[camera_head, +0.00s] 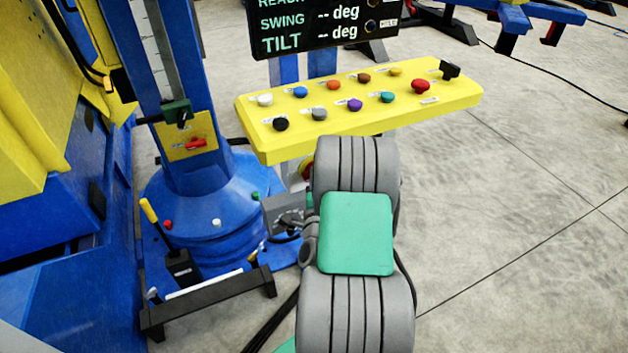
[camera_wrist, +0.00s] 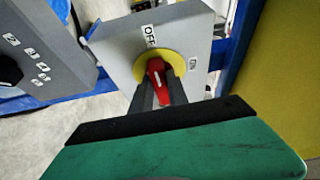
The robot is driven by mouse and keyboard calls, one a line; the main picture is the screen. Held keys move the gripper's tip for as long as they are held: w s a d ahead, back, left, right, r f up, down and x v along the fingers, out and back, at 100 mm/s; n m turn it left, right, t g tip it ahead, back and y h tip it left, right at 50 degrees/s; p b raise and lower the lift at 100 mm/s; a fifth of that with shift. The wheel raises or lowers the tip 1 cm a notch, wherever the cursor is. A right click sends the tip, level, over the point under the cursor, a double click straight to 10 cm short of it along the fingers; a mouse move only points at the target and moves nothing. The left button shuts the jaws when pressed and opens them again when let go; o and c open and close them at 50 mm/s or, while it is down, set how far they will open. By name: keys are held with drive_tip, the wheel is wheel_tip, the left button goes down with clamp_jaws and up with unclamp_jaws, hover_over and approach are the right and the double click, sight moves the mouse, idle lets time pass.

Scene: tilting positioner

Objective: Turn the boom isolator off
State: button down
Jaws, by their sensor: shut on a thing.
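The boom isolator is a grey box (camera_wrist: 118,48) with a yellow disc (camera_wrist: 176,60) and a red handle (camera_wrist: 156,70) in the wrist view. An OFF label (camera_wrist: 150,36) sits above the disc, and a second small label (camera_wrist: 193,63), hard to read, is at its right. The handle's visible end points up, roughly toward OFF. My gripper (camera_wrist: 160,88) is shut on the red handle, one dark finger on each side. The fingers hide its lower part. In the head view my arm covers most of this area, and I cannot make out the gripper's grip there.
A yellow console (camera_head: 455,97) with several coloured buttons stands beyond my arm, under a dark display (camera_head: 290,42). A blue column (camera_head: 185,155) stands at left. Another grey box (camera_wrist: 48,50) with a black knob is left of the isolator. Open floor lies right.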

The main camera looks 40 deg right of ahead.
drive_tip(key=c, duration=1.3)
unclamp_jaws()
drive_tip(key=b+v, duration=0.3)
drive_tip(key=v, duration=0.4)
drive_tip(key=shift+s+a, duration=0.25)
drive_tip(key=shift+s, duration=0.1)
